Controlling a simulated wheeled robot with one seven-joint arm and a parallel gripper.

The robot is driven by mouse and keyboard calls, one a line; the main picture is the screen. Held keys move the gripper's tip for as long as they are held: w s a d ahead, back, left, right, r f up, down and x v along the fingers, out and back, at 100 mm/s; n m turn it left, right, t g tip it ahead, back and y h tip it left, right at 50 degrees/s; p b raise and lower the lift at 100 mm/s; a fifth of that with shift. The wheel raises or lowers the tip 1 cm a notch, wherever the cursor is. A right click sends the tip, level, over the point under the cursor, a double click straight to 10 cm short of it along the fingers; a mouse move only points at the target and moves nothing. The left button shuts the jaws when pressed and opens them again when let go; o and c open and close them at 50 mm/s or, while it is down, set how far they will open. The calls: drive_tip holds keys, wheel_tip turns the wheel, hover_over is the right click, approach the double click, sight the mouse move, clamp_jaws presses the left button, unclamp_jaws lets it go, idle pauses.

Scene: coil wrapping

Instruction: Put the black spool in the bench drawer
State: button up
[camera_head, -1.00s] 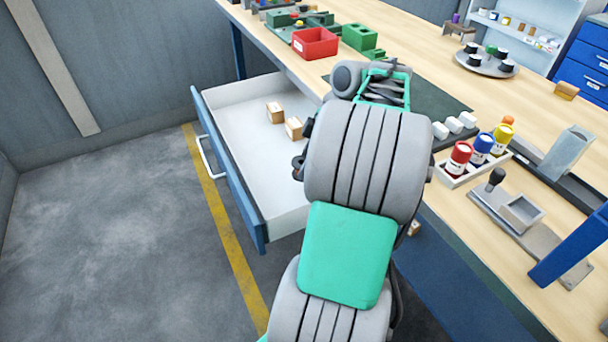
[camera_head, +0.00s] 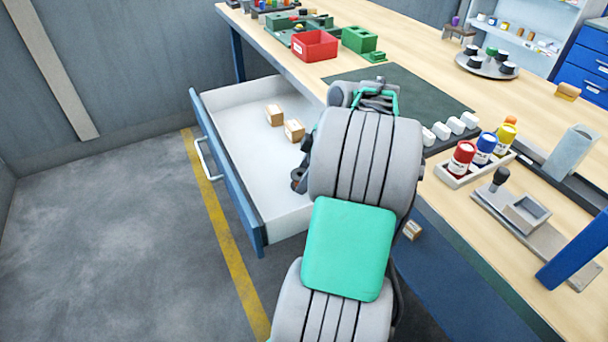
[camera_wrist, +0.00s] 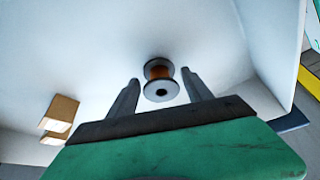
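The spool (camera_wrist: 159,72), with dark flanges and copper-orange winding, shows in the wrist view between and just beyond my fingertips, against the white drawer floor. My gripper (camera_wrist: 161,80) is open, with a visible gap on each side of the spool. I cannot tell whether the spool touches the floor. The bench drawer (camera_head: 225,172) is pulled out, with a blue front and white inside. In the head view my arm hides most of the gripper over the drawer's right part; a small dark piece at its edge is unclear.
Two small cardboard boxes (camera_head: 274,115) lie in the drawer, left of my gripper; one also shows in the wrist view (camera_wrist: 60,114). The bench top (camera_head: 420,60) holds a red bin (camera_head: 315,45), coloured bottles (camera_head: 482,149) and a round tray (camera_head: 487,67).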

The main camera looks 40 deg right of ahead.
drive_tip(key=shift+r+p, duration=0.3)
drive_tip(key=shift+r, duration=0.05)
drive_tip(key=p+v, duration=0.4)
drive_tip(key=v, duration=0.7)
drive_tip(key=shift+s+d+r+p, duration=0.15)
drive_tip(key=shift+d+r+p, duration=0.1)
drive_tip(key=shift+p, duration=0.15)
